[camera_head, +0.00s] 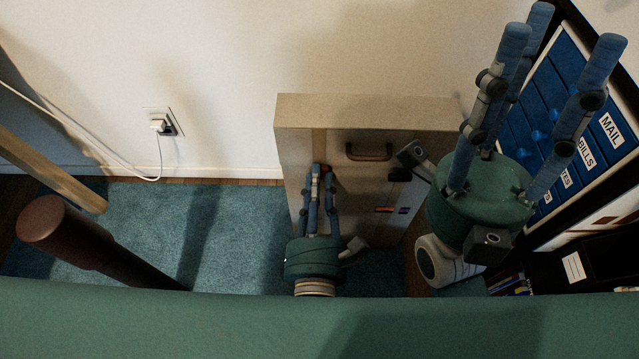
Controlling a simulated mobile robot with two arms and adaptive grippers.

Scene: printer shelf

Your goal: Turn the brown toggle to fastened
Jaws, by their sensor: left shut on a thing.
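A beige upright case (350,108) stands on the floor against the wall, with a brown handle (369,152) on its face. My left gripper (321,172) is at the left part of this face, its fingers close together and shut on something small. The fingers hide what they hold; it may be the brown toggle, which I cannot see clearly. Small orange and blue marks (385,210) show lower on the face, with a dark fitting (399,174) above them. My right gripper (560,42) is raised at the right, fingers spread and empty.
A dark shelf with blue labelled drawers (553,85) stands close behind my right gripper. A wall outlet with a white plug (160,124) and cable is at the left. A round brown post (60,222) rises at the lower left. Teal carpet (240,225) lies clear between.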

